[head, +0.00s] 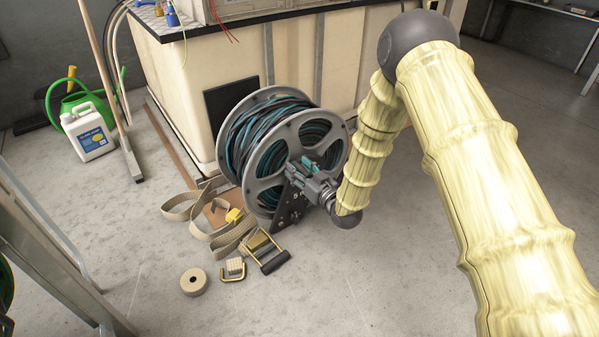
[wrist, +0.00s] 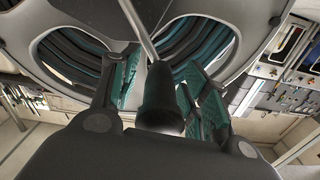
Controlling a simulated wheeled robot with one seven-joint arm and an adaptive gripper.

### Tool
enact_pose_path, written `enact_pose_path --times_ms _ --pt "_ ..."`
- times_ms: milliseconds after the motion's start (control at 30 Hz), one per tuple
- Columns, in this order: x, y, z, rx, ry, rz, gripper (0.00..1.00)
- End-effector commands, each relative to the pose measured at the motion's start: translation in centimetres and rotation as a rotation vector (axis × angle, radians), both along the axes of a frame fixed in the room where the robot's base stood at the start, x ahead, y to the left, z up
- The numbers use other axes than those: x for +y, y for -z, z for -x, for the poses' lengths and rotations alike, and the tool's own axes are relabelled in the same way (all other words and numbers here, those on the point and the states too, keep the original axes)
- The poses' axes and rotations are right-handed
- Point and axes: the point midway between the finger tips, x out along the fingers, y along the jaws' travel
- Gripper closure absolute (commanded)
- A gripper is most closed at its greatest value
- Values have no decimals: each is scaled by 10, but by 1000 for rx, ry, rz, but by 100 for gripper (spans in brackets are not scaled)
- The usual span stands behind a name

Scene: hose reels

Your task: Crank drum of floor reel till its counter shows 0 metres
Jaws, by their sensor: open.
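The floor reel (head: 268,110) stands on the concrete floor in front of a cream cabinet. Its grey drum is wound with dark and teal hose (head: 250,130); the drum's side flange also shows close up in the wrist view (wrist: 245,40). My gripper (head: 310,165) is at the reel's near side. In the wrist view, the black crank grip (wrist: 161,97) on a thin grey crank rod (wrist: 138,25) lies between my gripper's two teal-padded fingers (wrist: 160,90). The fingers are open, with gaps beside the grip. I cannot make out the counter in either view.
A webbing strap (head: 215,238) with a buckle and a tape roll (head: 194,282) lie on the floor left of the reel. A white canister (head: 88,132) and green watering can (head: 88,100) stand farther left. A metal frame (head: 50,240) stands at the left edge.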

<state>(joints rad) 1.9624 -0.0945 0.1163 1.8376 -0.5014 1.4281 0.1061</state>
Motion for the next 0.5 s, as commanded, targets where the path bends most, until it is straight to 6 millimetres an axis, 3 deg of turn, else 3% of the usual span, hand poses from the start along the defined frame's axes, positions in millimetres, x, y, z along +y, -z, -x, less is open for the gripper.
enact_pose_path --times_ms 267,500 --pt "0 0 -1 0 1 0 54" --pt "0 0 -1 0 1 0 94"
